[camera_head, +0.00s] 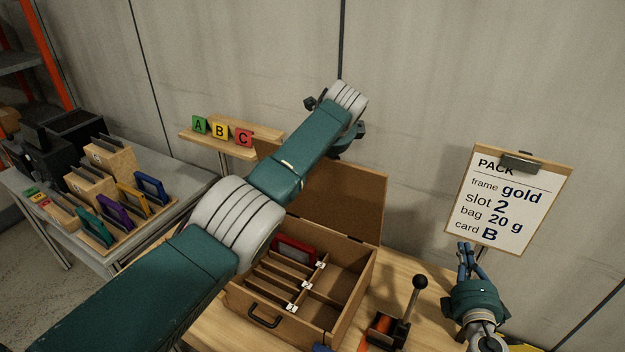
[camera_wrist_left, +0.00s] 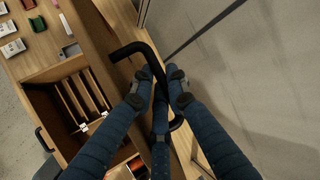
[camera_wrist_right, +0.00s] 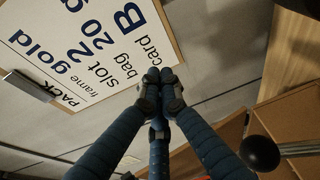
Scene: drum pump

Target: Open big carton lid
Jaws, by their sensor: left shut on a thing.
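The big carton (camera_head: 365,262) is a brown box with slots inside; its lid (camera_head: 345,195) stands raised at the back. In the left wrist view, the left gripper (camera_wrist_left: 160,90) is shut on a black bent handle (camera_wrist_left: 132,49) at the lid's edge. The carton's open inside (camera_wrist_left: 62,98) shows beside it. My right gripper (camera_head: 465,250) is empty, its fingertips together in the right wrist view (camera_wrist_right: 160,82), in front of the clipboard.
A PACK clipboard (camera_head: 515,190) hangs at the right. A black-knobbed lever (camera_head: 418,283) stands right of the carton. A red frame (camera_head: 295,250) sits in a carton slot. A shelf with A, B, C cards (camera_head: 220,133) is behind left. A side table (camera_head: 150,225) holds coloured frames.

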